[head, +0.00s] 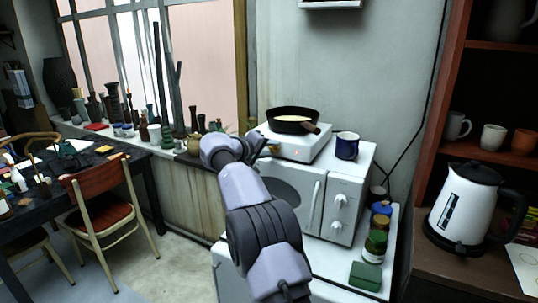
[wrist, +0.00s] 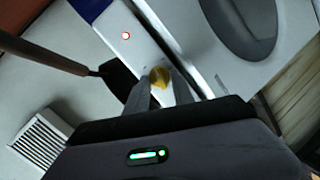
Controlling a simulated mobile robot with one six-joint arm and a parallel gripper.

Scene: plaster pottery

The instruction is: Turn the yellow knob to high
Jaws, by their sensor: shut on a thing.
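The yellow knob (wrist: 159,77) sits on the front face of the white hot plate (wrist: 135,45), in the wrist view. My gripper (wrist: 160,84) has one finger on each side of the knob and is shut on it. The knob's pointer and any setting marks are too small to read. In the head view, my arm reaches to the left front of the hot plate (head: 291,143), and my gripper (head: 264,145) is partly hidden there by my own wrist. A red light (wrist: 126,35) glows on the hot plate's front.
A black frying pan (head: 293,120) stands on the hot plate, its brown handle pointing right. Below is a white microwave (head: 338,190) with two dials. Jars (head: 376,240) and a kettle (head: 468,205) stand farther right.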

